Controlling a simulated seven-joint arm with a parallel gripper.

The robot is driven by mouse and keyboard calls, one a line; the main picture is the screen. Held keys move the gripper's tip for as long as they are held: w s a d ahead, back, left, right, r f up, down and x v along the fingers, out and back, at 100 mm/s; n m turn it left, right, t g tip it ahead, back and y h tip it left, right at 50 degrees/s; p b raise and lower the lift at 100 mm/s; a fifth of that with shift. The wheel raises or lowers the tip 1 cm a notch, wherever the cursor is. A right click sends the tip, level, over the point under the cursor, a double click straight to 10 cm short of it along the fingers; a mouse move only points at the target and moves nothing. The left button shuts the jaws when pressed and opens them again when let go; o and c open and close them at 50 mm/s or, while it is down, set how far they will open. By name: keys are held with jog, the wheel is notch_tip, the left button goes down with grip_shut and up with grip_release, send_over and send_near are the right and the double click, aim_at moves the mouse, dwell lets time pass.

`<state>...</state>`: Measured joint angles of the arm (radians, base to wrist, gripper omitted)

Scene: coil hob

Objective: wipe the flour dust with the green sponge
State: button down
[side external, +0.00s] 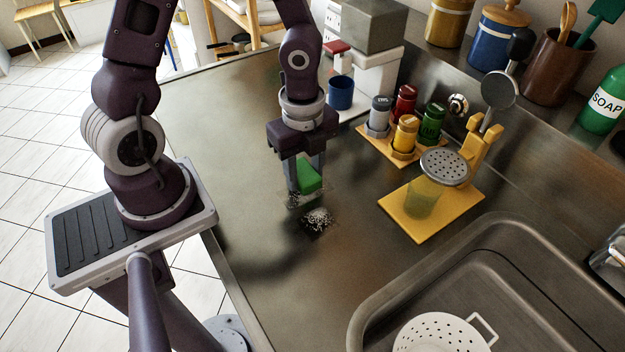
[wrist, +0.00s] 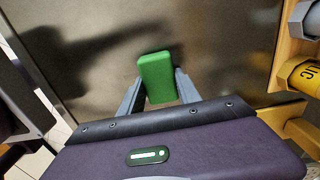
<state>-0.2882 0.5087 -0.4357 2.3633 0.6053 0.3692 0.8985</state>
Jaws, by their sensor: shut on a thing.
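My gripper (side external: 306,183) points down over the steel counter and is shut on the green sponge (side external: 309,175). In the wrist view the sponge (wrist: 157,77) sits between the two grey fingers of my gripper (wrist: 158,88). The flour dust (side external: 318,217) is a speckled whitish patch on the counter, just in front of the sponge in the side view. A fainter pale patch lies right under the fingers. I cannot tell whether the sponge touches the counter. No dust shows in the wrist view.
A wooden rack of spice jars (side external: 403,137) and a yellow stand (side external: 432,212) with a green glass are to the right. A sink (side external: 500,262) holding a white colander (side external: 440,335) is at the front right. A blue mug (side external: 341,92) stands behind. The counter left of my gripper is clear.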

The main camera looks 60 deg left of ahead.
jog(key=shift+a+f, duration=0.15)
jog(key=shift+a, duration=0.05)
jog(key=shift+d+r, duration=0.1)
jog(key=shift+r, duration=3.95)
